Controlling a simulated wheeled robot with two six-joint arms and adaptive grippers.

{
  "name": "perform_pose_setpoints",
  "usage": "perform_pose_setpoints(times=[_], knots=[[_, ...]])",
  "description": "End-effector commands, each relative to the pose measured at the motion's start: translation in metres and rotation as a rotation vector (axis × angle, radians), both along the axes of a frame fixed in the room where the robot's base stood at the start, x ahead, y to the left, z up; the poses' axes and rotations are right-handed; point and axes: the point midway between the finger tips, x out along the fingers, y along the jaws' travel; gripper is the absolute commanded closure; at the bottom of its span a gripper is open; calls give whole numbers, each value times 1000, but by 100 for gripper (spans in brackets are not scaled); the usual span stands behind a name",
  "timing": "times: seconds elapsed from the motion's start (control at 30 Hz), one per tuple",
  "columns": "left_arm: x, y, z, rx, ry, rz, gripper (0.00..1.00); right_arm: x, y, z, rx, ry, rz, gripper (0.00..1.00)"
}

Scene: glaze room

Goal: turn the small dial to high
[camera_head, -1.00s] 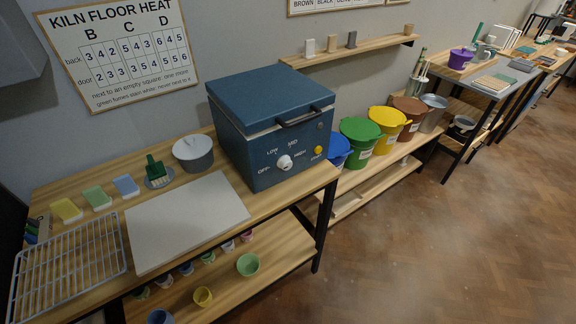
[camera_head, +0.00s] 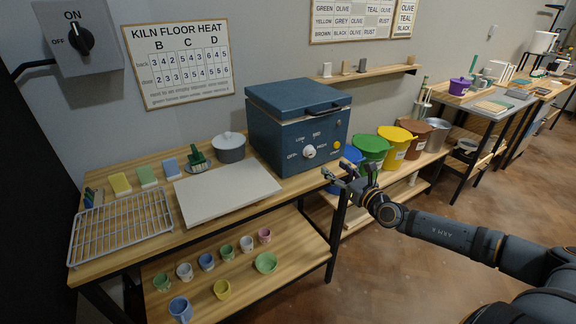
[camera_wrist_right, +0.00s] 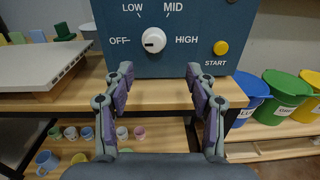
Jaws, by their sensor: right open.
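The small white dial (camera_head: 309,152) is on the front of the blue kiln box (camera_head: 290,159), with OFF, LOW, MID and HIGH printed around it. In the right wrist view the dial (camera_wrist_right: 154,40) sits ahead of and above my fingertips; its mark seems to face left toward OFF, but it is too small to be sure. My right gripper (camera_head: 338,176) is open and empty, in front of and to the right of the kiln in the head view. In the wrist view its fingers (camera_wrist_right: 160,70) are spread below the dial, apart from it. My left gripper is not in view.
A yellow START button (camera_wrist_right: 221,48) is right of the dial. A white board (camera_head: 228,190), a wire rack (camera_head: 120,232) and a lidded pot (camera_head: 229,148) share the table. Several cups stand on the lower shelf. Colored buckets (camera_head: 368,151) are right of the kiln.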

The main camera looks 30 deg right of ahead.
Motion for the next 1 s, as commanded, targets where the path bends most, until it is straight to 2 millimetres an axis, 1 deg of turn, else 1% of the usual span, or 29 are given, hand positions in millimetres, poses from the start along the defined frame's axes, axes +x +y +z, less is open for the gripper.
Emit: perform_pose_setpoints(times=[0.03,0.1,0.17,0.27,0.37,0.5,0.53,0.57,0.6,0.73,0.87,0.9,1.0], knots=[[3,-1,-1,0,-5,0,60,0,6,3,-24,-7,17,43],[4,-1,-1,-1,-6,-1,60,0,10,6,-37,-11,27,43],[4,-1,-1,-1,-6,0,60,1,10,6,-37,-12,26,43],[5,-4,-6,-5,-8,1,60,4,8,4,-34,-11,19,43],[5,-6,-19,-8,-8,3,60,11,7,1,-32,-11,10,43],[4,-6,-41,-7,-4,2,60,26,10,0,-26,-17,19,43],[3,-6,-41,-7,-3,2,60,29,11,4,-25,-19,24,43],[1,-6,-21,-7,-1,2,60,30,6,15,-24,-16,13,43],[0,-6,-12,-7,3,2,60,32,3,18,-25,-15,6,43],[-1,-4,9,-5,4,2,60,40,1,18,-25,-12,2,43],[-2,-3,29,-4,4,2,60,51,10,16,-20,-13,15,43],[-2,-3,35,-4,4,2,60,54,14,15,-19,-13,22,43],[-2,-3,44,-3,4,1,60,72,13,14,-22,-17,18,43]])
